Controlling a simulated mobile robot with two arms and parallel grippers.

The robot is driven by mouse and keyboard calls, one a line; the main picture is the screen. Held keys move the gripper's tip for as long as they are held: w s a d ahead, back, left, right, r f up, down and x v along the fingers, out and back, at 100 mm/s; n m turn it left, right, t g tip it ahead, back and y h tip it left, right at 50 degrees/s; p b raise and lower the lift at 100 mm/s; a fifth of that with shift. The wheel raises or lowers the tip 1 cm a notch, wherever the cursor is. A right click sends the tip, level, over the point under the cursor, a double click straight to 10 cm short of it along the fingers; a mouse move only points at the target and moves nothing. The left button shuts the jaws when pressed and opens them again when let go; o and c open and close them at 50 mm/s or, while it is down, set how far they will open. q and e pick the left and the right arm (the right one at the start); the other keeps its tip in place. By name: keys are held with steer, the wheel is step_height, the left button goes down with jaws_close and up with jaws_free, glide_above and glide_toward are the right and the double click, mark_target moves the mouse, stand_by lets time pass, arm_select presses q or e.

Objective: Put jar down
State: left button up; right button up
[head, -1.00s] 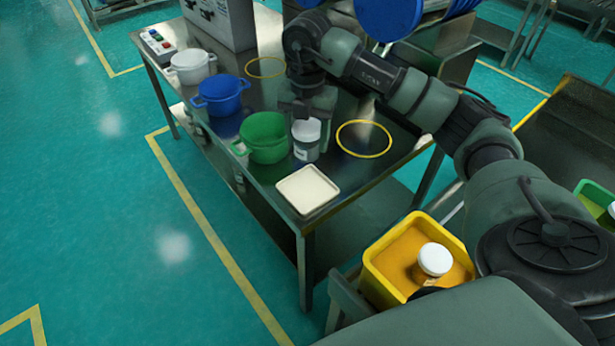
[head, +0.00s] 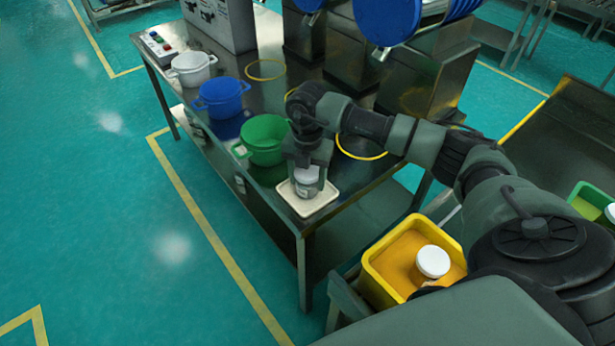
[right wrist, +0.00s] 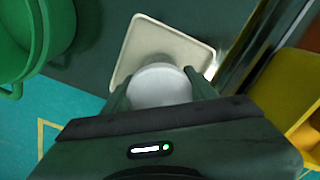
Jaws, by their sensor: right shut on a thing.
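A jar with a white lid (head: 306,176) is between the fingers of my right gripper (head: 305,168), which is shut on it. The jar is upright over the square cream tray (head: 322,203) at the near corner of the metal table. In the right wrist view the white lid (right wrist: 160,85) sits between the two fingers, with the cream tray (right wrist: 138,38) beneath. I cannot tell whether the jar's base touches the tray. My left gripper is not in view.
A green pot (head: 263,142) stands close beside the gripper, with a blue pot (head: 221,97) and a white pot (head: 193,68) farther along. A yellow ring (head: 358,153) marks the table. A yellow bin (head: 377,277) holding another white-lidded jar (head: 433,262) is at the lower right.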

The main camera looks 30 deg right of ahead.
steer(key=shift+f, duration=0.15)
steer(key=o, duration=1.5)
steer(key=shift+r, duration=0.35)
step_height(320, 180, up, 12)
steer(key=shift+f+b, duration=0.1)
steer(key=shift+b, duration=0.65)
